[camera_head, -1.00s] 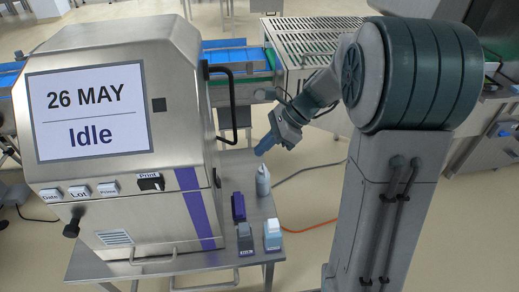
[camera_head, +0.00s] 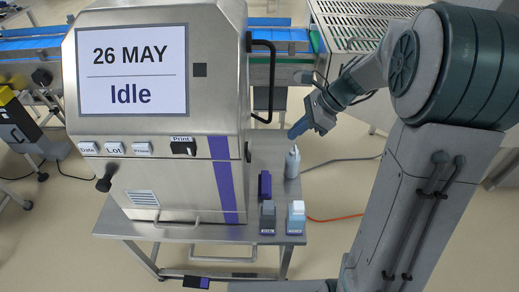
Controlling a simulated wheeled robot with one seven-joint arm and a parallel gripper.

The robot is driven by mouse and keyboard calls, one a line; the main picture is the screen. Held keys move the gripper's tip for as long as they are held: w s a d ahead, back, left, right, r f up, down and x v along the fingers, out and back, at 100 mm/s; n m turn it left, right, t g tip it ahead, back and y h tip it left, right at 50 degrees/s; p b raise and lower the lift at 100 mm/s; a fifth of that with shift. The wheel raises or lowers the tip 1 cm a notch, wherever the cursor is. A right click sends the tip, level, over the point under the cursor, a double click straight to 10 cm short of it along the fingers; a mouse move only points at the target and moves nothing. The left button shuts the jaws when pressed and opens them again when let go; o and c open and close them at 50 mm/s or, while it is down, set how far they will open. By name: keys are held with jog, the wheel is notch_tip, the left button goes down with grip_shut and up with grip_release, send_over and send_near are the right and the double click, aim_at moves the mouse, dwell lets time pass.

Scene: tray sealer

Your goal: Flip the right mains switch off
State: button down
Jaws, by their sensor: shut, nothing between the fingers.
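I cannot make out a mains switch in this view. The steel machine (camera_head: 180,185) shows its front, with a black switch (camera_head: 183,147) labelled Print and a black knob lever (camera_head: 103,184) at its lower left. My gripper (camera_head: 295,133) has blue fingers that are shut and empty. It is held to the right of the machine, above and beside a pale bottle (camera_head: 292,163), and touches nothing that I can see.
The machine stands on a steel table (camera_head: 180,233). On its right end are a purple block (camera_head: 265,185), a dark bottle (camera_head: 268,217) and a white-capped bottle (camera_head: 296,218). A black-and-purple item (camera_head: 196,282) lies low in front. A conveyor (camera_head: 290,42) runs behind.

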aim_at(248, 152)
jog(key=a+f+p, duration=0.1)
jog(key=a+f, duration=0.6)
jog(key=a, duration=0.2)
jog(key=shift+w+a+f+p, duration=0.2)
jog(key=shift+f+p, duration=0.1)
jog(key=shift+p, duration=0.1)
